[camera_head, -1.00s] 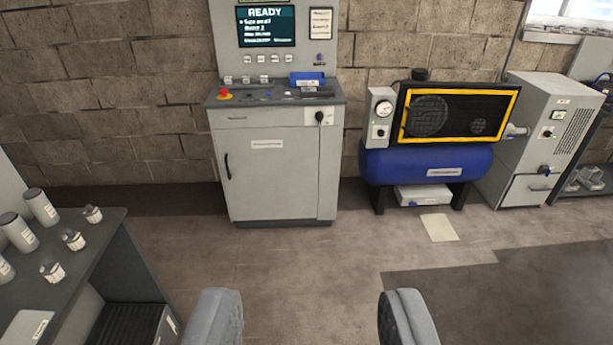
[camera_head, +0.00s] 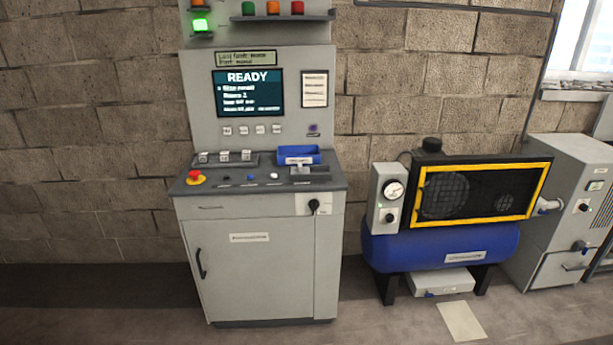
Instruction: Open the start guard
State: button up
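The grey control cabinet (camera_head: 250,262) stands against the block wall, left of centre. On the right part of its sloping desk (camera_head: 255,182) sits a small blue cover (camera_head: 299,155) with a pale label, which looks like the start guard. I cannot tell for sure whether it is shut, and anything under it is hidden. A red emergency stop on a yellow base (camera_head: 195,177) is at the desk's left end. The screen (camera_head: 248,93) above reads READY. My gripper is not in view now.
A blue compressor (camera_head: 440,248) with a yellow-framed black grille (camera_head: 478,194) stands right of the cabinet. A grey unit (camera_head: 570,210) is at the far right. A shelf with coloured lamps (camera_head: 282,16) juts out above the screen. The floor in front of the cabinet is clear.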

aim_at(300, 170)
jog(key=i, duration=3.1)
jog(key=z, duration=0.35)
